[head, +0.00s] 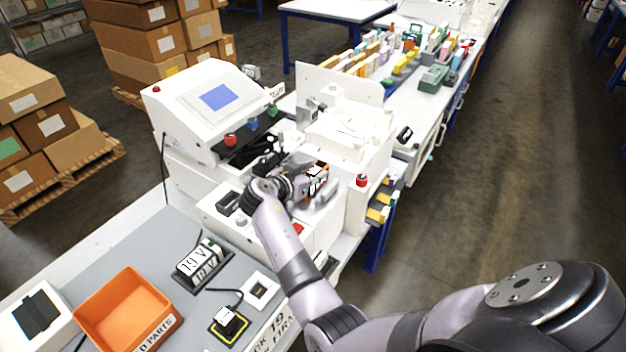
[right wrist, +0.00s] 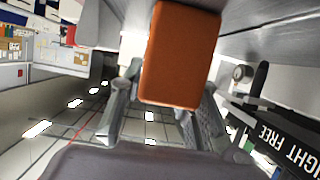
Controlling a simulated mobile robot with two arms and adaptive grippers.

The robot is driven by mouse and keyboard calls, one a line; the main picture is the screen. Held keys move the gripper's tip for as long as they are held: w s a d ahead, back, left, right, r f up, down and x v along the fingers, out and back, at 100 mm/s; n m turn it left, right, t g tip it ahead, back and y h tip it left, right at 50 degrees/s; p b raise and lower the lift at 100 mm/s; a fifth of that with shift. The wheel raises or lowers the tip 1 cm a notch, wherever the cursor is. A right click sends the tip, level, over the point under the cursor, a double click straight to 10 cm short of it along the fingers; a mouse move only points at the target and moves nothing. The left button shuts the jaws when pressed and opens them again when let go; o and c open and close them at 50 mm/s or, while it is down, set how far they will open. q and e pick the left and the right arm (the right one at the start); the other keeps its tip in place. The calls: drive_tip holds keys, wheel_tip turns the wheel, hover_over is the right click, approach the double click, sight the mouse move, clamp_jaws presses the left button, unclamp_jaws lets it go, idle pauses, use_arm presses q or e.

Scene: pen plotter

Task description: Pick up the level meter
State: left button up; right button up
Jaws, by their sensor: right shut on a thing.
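An orange block-shaped thing with dark and white parts, which I take to be the level meter (head: 320,172), is at the tips of my right gripper (head: 312,186) over the white plotter machine's bed. In the right wrist view the level meter (right wrist: 180,55) shows as a plain orange block with rounded corners between the two fingers of the gripper (right wrist: 168,108). The fingers are shut on it. In the head view the gripper and arm hide part of it, and I cannot tell whether it touches the machine. My left gripper is not in view.
The white machine (head: 205,115) with a blue screen stands behind and left of the gripper; its white housing (head: 345,140) rises at right. An orange bin (head: 130,310) and a 19 V unit (head: 200,262) are on the near bench. Crowded goods line the far table (head: 430,100).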

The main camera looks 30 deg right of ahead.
drive_tip(key=shift+r, duration=0.1)
clamp_jaws()
